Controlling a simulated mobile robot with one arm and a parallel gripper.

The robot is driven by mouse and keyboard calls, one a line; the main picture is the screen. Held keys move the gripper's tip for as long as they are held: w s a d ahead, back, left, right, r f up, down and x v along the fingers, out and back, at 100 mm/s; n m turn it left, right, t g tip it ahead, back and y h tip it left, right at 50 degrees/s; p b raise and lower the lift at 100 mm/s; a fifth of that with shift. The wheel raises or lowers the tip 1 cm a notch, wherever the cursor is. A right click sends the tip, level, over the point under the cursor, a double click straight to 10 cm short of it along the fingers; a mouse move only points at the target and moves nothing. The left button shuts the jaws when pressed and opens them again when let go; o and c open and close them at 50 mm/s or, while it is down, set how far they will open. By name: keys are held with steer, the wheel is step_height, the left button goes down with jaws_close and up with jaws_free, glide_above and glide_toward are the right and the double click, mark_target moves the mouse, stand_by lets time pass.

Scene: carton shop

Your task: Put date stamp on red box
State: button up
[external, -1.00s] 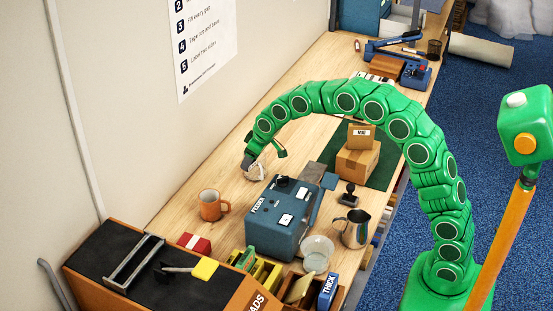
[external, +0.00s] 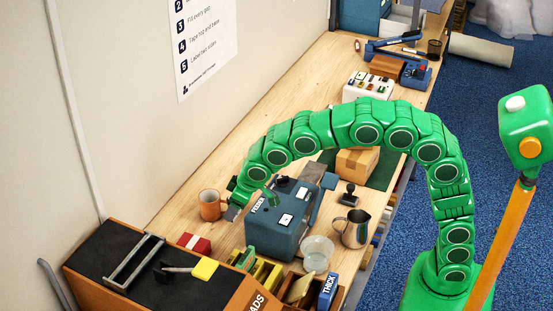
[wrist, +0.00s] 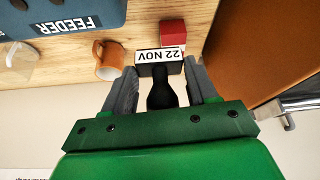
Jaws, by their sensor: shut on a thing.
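My gripper (wrist: 160,72) is shut on the date stamp (wrist: 160,90), which has a black handle and a white plate reading "22 NOV", upside down in the wrist view. The red box (wrist: 173,30) shows just beyond the stamp in the wrist view, partly covered by it. In the external view the red box (external: 201,244) has a white band and sits on the bench beside the brown rack. My gripper (external: 236,210) is there between the orange mug (external: 209,205) and the blue feeder (external: 276,222), with the stamp mostly hidden.
The mug (wrist: 110,60) is close to the left finger in the wrist view. A clear glass (wrist: 16,64) lies further left. A brown rack (external: 110,240) with a black top borders the red box. A steel pitcher (external: 355,228) and another black-handled stamp (external: 348,195) stand right of the feeder.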

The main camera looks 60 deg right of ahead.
steer(key=shift+a, duration=0.25)
steer(key=shift+w+a+f, duration=0.15)
steer(key=shift+w, duration=0.05)
steer(key=w+a+f, duration=0.1)
steer(key=w+f, duration=0.1)
steer(key=w, duration=0.1)
steer(key=w+a+f, duration=0.1)
steer(key=w+f, duration=0.2)
steer(key=w, duration=0.1)
steer(key=w+a+f, duration=0.1)
steer(key=w+f, duration=0.2)
steer(key=w, duration=0.1)
steer(key=shift+w+a, duration=0.1)
steer(key=shift+w, duration=0.1)
steer(key=shift+w+a+f, duration=0.2)
steer(key=shift+w+f, duration=0.4)
steer(key=shift+f, duration=1.65)
steer(key=shift+f, duration=0.2)
steer(key=o, duration=1.1)
steer(key=shift+c, duration=0.2)
